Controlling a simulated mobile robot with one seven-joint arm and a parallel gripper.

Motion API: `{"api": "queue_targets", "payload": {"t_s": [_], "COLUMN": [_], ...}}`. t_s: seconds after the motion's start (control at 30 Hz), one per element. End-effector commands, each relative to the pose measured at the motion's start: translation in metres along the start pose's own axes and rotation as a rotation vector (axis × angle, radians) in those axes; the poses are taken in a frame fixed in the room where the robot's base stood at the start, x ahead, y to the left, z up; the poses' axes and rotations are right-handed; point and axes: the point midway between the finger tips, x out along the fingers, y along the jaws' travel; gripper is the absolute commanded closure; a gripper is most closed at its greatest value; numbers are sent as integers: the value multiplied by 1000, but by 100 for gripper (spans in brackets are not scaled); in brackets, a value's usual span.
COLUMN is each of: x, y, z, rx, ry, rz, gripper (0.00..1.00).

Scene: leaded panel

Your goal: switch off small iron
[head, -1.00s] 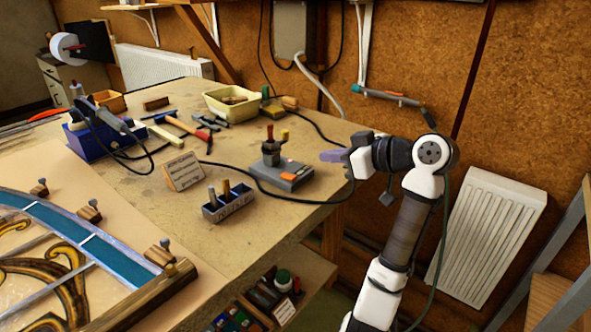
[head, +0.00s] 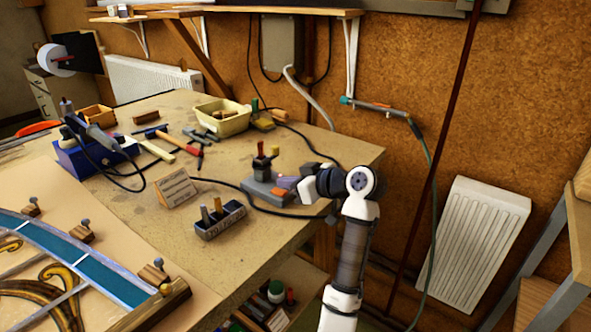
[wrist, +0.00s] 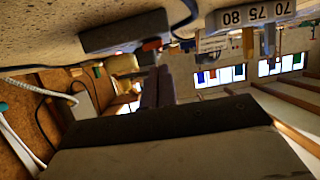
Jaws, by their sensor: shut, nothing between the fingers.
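A grey box unit (head: 262,190) with an orange switch (head: 280,192) and a dark stand with a red knob on top sits near the table's right edge. My gripper (head: 288,182) is shut and empty, its tips just over or beside the orange switch; contact cannot be told. In the upside-down wrist view the shut fingers (wrist: 157,72) point at the box (wrist: 120,33) and its red-orange part (wrist: 152,45). A blue station (head: 85,155) with a grey-handled iron stands at the table's left. No label shows which iron is the small one.
A tip block (head: 220,222), also in the wrist view (wrist: 247,18), and a card (head: 175,188) stand left of the grey box. A black cable (head: 222,182) runs beside it. The table (head: 215,275) ends just right of the box. Tools and a cream bin (head: 222,122) lie behind.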

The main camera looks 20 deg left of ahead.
Motion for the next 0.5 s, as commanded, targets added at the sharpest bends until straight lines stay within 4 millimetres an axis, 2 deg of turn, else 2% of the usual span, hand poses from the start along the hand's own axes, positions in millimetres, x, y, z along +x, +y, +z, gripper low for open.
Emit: {"api": "queue_targets", "payload": {"t_s": [0.2,0.5], "x": [3,3], "y": [0,0], "z": [13,14], "rx": [0,-1], "ry": [1,1], "rz": [0,1], "gripper": [100,100]}}
